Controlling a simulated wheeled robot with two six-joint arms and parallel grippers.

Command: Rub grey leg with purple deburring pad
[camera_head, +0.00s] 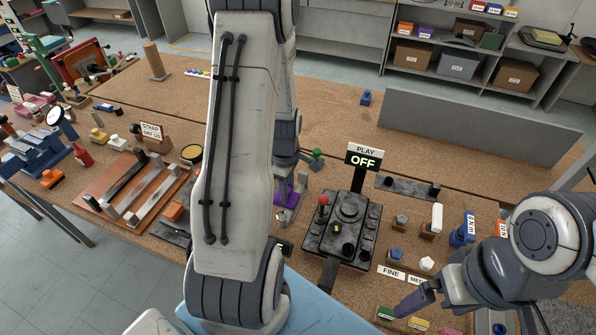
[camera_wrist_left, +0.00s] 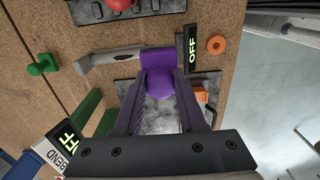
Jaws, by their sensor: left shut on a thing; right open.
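My left gripper (camera_wrist_left: 160,118) has purple fingers and is shut on the rounded grip of the purple deburring pad (camera_wrist_left: 158,60). The pad's block lies across one end of the grey leg (camera_wrist_left: 112,56), and appears to touch it. The leg lies crosswise in the wrist view, its other end to the left. In the head view the left gripper (camera_head: 287,195) shows only partly as purple fingers beside my large arm, which hides much of the work area. My right gripper (camera_head: 475,312) is open and empty at the lower right, partly cut off by the frame edge.
A dark control panel (camera_head: 343,232) with a red knob and an OFF sign (camera_head: 363,160) stands right of the left gripper. A brown tray (camera_head: 113,166) with several legs lies left. Blocks and labelled parts stand near the right arm. The back bench is mostly clear.

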